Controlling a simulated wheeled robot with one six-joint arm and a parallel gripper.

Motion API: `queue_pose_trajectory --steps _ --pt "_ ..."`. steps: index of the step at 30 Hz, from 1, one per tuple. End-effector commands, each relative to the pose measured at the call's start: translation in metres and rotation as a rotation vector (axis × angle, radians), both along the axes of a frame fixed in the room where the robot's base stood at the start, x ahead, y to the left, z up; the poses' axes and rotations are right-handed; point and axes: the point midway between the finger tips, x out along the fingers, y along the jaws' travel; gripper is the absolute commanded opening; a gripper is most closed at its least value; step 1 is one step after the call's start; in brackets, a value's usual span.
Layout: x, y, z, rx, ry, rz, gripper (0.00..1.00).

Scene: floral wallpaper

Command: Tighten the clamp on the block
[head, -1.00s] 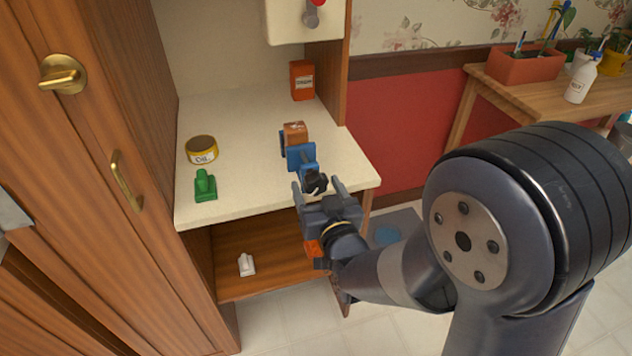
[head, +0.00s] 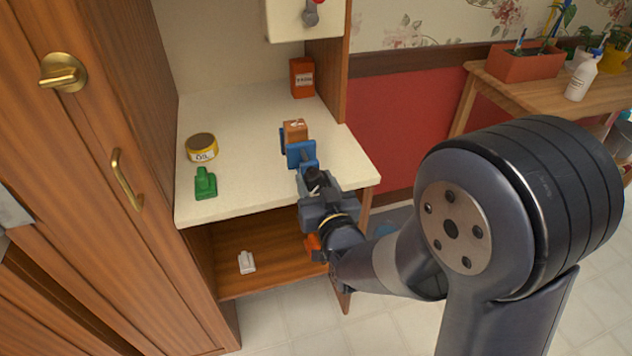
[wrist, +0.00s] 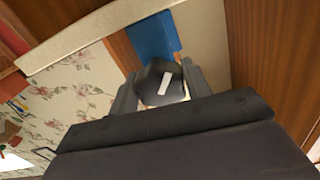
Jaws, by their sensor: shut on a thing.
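The blue clamp (head: 301,154) stands on the cream shelf near its front right part, around a brown wooden block (head: 295,131). Its blue jaw also shows in the wrist view (wrist: 155,38). The clamp's black knob (head: 313,178) points toward me at the shelf's front edge. In the wrist view the knob (wrist: 158,82), with a white mark on its face, sits between my two fingers. My gripper (head: 316,184) is shut on this knob. Whether the jaws press on the block from both sides cannot be told.
A small white object (head: 246,262) lies on the lower shelf. The wooden cabinet (head: 100,200) stands at left. The shelf's middle is clear.

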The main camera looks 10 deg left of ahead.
Motion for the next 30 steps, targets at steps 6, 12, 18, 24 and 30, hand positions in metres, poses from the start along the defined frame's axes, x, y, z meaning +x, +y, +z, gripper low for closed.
queue_pose_trajectory --steps 6,12,18,24,30 --pt "0.0001 0.0002 -0.0027 0.036 0.018 0.000 0.23" --pt "0.0002 0.0007 -0.0048 0.161 0.091 -0.001 0.23" --pt "-0.0001 0.0011 -0.0034 0.281 0.166 0.001 0.23" --pt "-0.0002 0.0013 -0.0003 0.330 0.201 0.001 0.23" --pt "-0.0003 0.0013 0.0007 0.332 0.204 0.000 0.23"
